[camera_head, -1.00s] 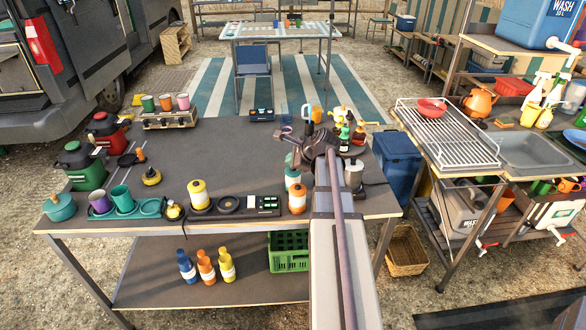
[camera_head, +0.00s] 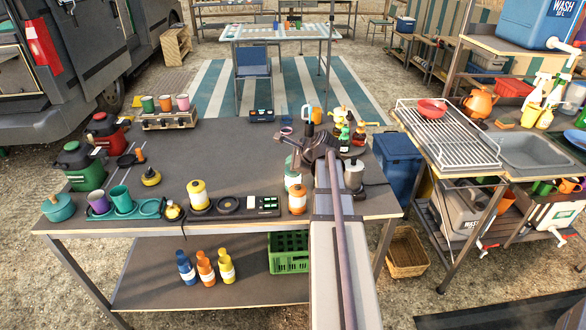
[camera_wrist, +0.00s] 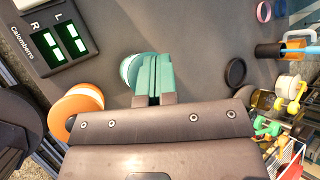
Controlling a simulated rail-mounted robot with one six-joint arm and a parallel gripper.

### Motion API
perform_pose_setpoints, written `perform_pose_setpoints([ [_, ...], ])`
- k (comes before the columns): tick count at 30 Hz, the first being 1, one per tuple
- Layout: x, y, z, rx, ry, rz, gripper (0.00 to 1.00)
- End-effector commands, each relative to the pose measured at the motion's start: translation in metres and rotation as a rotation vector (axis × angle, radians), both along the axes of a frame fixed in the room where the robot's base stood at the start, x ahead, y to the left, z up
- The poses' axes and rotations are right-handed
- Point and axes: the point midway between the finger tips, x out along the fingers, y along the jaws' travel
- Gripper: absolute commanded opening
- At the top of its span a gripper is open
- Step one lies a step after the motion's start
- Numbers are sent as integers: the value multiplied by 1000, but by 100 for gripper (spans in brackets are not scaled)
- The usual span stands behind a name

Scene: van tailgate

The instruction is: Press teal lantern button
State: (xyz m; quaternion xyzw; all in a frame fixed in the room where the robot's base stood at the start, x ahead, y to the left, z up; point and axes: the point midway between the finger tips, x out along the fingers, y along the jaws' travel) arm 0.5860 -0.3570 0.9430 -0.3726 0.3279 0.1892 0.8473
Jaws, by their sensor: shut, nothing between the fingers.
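The teal lantern (camera_head: 292,179) stands upright on the dark table, a little behind the orange lantern (camera_head: 297,199). In the wrist view, the teal lantern (camera_wrist: 130,68) shows as a teal and white round shape, partly hidden behind my fingers. The orange lantern (camera_wrist: 84,104) is to its lower left. My gripper (camera_wrist: 155,73) has its teal fingers closed together with nothing between them, and they overlap the lantern's right side. In the head view my gripper (camera_head: 295,160) is just above the lantern. I cannot tell whether the fingertips touch it. The button is not visible.
A black display panel (camera_head: 263,206) with green digits lies left of the orange lantern. A yellow lantern (camera_head: 198,194) stands farther left. A metal pot (camera_head: 354,175) and several bottles are right of and behind my wrist. The table's middle left is fairly clear.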

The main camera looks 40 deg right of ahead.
Motion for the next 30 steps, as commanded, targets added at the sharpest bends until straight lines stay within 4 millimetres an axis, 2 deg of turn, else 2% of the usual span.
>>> perform_pose_setpoints([
  [9, 0, 0, 17, 0, 0, 0, 0],
  [20, 0, 0, 17, 0, 0, 0, 0],
  [30, 0, 0, 50, 0, 0, 0, 0],
])
